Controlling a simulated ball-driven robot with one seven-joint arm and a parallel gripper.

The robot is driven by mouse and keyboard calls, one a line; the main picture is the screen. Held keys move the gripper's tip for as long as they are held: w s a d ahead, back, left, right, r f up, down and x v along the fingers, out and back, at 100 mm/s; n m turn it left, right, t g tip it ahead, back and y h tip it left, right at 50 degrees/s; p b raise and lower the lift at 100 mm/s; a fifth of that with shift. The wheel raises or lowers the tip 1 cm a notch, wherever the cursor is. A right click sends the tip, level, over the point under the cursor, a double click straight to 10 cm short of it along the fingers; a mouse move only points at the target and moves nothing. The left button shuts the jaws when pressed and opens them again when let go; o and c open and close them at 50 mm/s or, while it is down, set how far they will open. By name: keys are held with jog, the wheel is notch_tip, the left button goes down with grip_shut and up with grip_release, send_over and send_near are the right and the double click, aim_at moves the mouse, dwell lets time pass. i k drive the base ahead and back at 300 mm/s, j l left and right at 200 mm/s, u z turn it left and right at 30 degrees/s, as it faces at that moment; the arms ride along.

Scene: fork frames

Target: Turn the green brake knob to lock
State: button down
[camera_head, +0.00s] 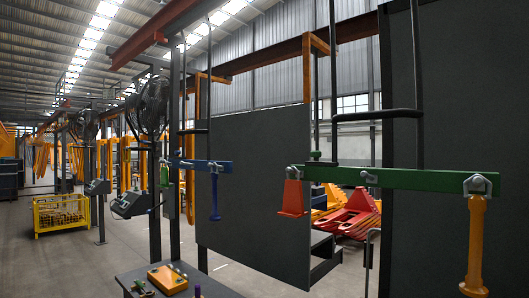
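No green knob can be made out for certain. A green horizontal bar (400,179) hangs at the right from dark rods. An orange-red tapered block (292,198) hangs at its left end and a yellow handle (476,240) at its right end. A small green piece (316,155) shows just above the bar's left part. Farther left, a blue bar (205,166) carries a small green piece (164,173) and a blue handle (214,197). Any lock marking is too small to tell. My gripper is not in view.
A dark table (213,287) at the bottom holds a yellow-orange box (167,278) and a small purple object (197,291). Large dark panels (252,190) stand behind the bars. A yellow crate (61,214) stands far left. Open grey floor (75,262) lies at the lower left.

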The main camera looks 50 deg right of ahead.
aim_at(316, 154)
jog(key=i+j+z, duration=0.1)
jog(key=i+z, duration=0.15)
jog(key=i, duration=0.2)
jog(key=i+j+z, duration=0.25)
jog(key=i, duration=0.15)
jog(key=i+l, duration=0.05)
jog(key=l, duration=0.05)
